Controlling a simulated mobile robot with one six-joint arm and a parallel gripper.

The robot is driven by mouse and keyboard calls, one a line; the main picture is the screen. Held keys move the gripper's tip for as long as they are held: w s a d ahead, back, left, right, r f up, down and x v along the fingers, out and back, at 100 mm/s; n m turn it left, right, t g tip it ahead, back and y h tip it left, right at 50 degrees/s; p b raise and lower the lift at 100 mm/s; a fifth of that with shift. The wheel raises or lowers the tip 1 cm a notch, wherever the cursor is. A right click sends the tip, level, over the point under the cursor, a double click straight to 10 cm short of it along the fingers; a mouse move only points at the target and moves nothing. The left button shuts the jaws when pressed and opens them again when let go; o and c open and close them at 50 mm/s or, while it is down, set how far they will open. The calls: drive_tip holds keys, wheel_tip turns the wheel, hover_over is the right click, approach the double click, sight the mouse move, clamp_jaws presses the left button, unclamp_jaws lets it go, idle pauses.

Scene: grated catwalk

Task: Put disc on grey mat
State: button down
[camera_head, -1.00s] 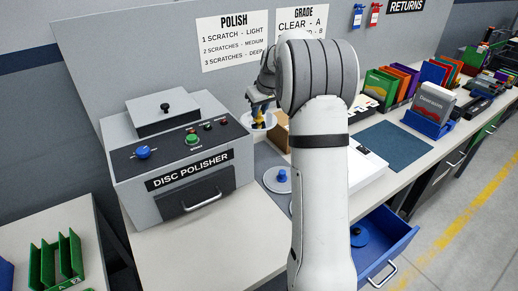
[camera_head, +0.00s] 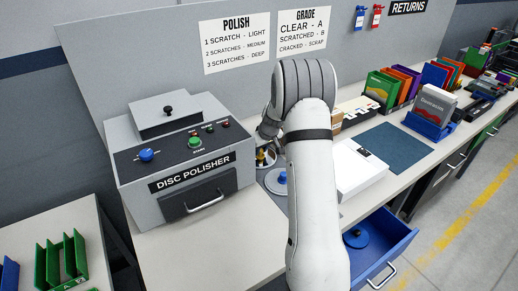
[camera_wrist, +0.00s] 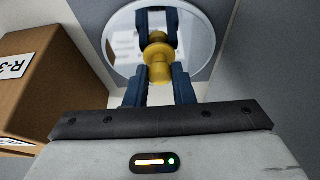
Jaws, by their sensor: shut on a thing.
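My gripper (camera_wrist: 158,78) is shut on the yellow knob (camera_wrist: 158,58) of a shiny, mirror-like disc (camera_wrist: 197,38). In the head view the disc (camera_head: 266,163) is low beside the polisher, partly hidden by my arm. The grey mat (camera_wrist: 205,77) lies beneath it in the wrist view; whether the disc touches it I cannot tell.
The disc polisher (camera_head: 185,155) stands close on the left. A cardboard box (camera_wrist: 45,85) is close to the disc in the wrist view.

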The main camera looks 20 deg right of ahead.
drive_tip(key=shift+r, duration=0.1)
drive_tip(key=c, duration=1.2)
unclamp_jaws()
drive_tip(key=shift+c, duration=0.2)
drive_tip(key=b+v, duration=0.1)
drive_tip(key=v, duration=1.1)
drive_tip(key=shift+b, duration=0.3)
